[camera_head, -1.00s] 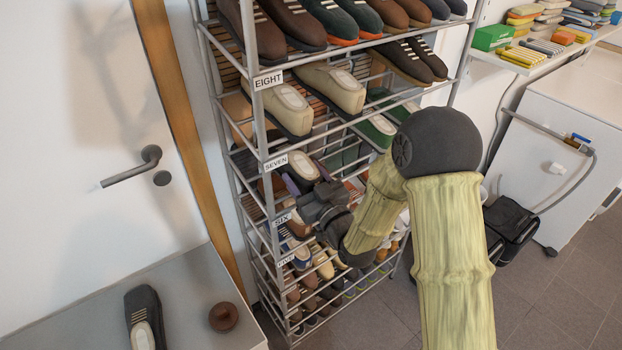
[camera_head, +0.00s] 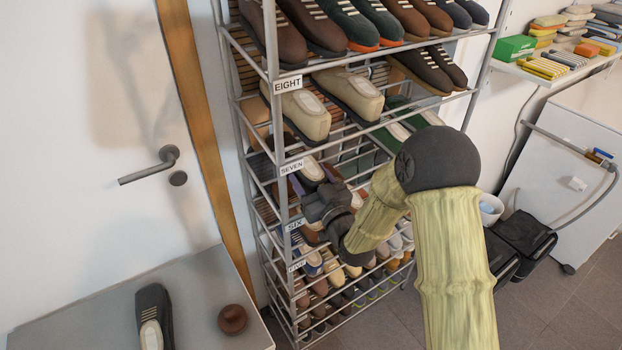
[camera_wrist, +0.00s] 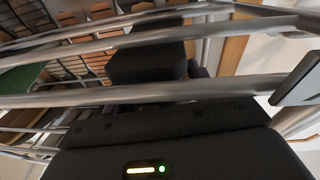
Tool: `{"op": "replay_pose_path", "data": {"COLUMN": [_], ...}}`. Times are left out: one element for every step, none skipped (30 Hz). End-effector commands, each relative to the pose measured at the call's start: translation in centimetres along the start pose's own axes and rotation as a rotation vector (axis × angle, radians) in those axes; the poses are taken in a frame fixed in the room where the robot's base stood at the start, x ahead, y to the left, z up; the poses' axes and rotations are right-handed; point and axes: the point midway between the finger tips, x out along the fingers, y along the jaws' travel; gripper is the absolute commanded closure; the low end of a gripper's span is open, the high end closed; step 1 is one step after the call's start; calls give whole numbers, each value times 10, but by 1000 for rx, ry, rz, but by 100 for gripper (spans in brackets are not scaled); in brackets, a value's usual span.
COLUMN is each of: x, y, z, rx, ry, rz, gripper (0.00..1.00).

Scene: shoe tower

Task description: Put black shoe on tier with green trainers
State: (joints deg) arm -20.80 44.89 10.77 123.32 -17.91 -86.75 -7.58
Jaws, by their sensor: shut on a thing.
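The black shoe (camera_head: 311,170), with a pale cream front, is at the front left of the rack just beside the "SEVEN" label. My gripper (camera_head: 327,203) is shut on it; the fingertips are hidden. In the wrist view a dark shape (camera_wrist: 150,62) lies beyond a rail, and I cannot tell whether it is shoe or finger. The green trainers (camera_head: 398,132) stand to the right on a middle tier, partly behind my arm; a green patch (camera_wrist: 20,80) shows at the left of the wrist view. A similar black shoe (camera_head: 152,318) lies on the grey table.
Metal rails of the rack (camera_head: 283,120) run close around my gripper and cross the wrist view. Beige shoes (camera_head: 305,112) and brown shoes (camera_head: 428,68) stand above. A brown round knob-like object (camera_head: 232,319) is on the table. A door (camera_head: 90,120) is at left.

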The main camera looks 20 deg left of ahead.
Motion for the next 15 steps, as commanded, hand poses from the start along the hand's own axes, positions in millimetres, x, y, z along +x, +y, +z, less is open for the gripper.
{"op": "replay_pose_path", "data": {"x": [0,0,0,0,0,-1,-1,-1,-1,-1,-1,-1,-1,-1,-1], "y": [0,0,0,0,0,0,0,0,0,0,0,0,0,0,0], "z": [1,1,1,1,1,2,2,2,2,2,2,2,2,2,2], "rx": [0,0,1,1,1,1,1,1,1,1,1,1,1,1,1], "ry": [-4,-4,-5,-5,-5,-6,-6,-6,-7,-7,-7,-7,-7,-6,-6], "rz": [0,0,0,0,0,0,0,0,0,0,0,0,0,0,0], "gripper": [72,72,72,72,72,72,72,72,72,72,35,27,21,15,15]}}
